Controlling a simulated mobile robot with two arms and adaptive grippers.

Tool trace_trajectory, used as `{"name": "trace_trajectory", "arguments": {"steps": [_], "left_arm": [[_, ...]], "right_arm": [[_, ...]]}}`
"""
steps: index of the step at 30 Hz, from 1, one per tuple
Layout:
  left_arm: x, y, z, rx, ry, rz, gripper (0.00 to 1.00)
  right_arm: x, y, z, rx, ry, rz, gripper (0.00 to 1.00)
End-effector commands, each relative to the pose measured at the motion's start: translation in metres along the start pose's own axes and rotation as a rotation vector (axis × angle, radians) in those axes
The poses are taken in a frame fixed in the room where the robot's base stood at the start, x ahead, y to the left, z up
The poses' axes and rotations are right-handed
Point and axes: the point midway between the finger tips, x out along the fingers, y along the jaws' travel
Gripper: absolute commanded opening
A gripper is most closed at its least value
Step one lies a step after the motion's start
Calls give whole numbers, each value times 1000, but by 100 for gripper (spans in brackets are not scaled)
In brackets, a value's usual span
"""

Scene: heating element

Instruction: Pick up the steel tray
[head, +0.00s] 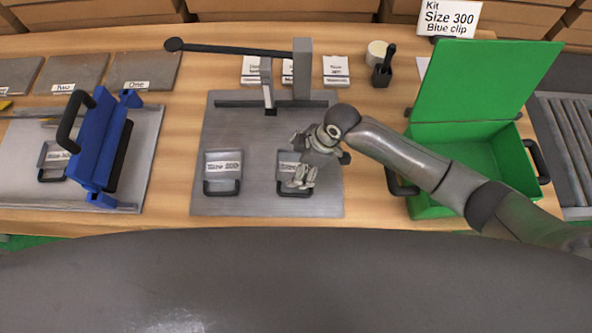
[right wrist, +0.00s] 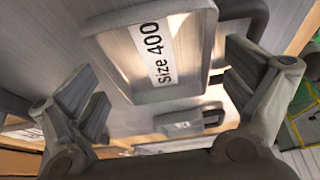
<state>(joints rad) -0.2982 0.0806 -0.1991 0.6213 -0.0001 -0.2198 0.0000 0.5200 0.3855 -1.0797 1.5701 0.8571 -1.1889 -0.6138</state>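A small steel tray with a dark handle and a "Size 400" label (right wrist: 190,25) fills the upper middle of the right wrist view. In the head view this tray (head: 284,157) is on the grey base plate, partly covered by my right gripper (head: 300,180). In the right wrist view my right gripper (right wrist: 165,78) is open, with one finger on each side of the tray. I cannot tell whether they touch it. A second steel tray labelled "Size 200" (head: 222,168) lies to its left on the plate. My left gripper is not in view.
A lever press (head: 302,70) stands behind the trays. A blue clamp frame (head: 98,145) is at left, near grey plates labelled One (head: 145,68) and Two (head: 75,70). An open green case (head: 470,150) is at right, under my right arm. Small labelled boxes (head: 336,68) stand behind.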

Motion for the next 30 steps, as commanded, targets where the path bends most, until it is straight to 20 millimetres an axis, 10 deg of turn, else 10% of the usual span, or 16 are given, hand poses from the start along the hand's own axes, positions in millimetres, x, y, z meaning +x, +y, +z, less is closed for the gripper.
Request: {"name": "trace_trajectory", "arguments": {"steps": [9,30], "left_arm": [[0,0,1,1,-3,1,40],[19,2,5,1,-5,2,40]], "right_arm": [[0,0,0,0,0,0,52],[-44,-14,-34,-9,7,3,52]]}}
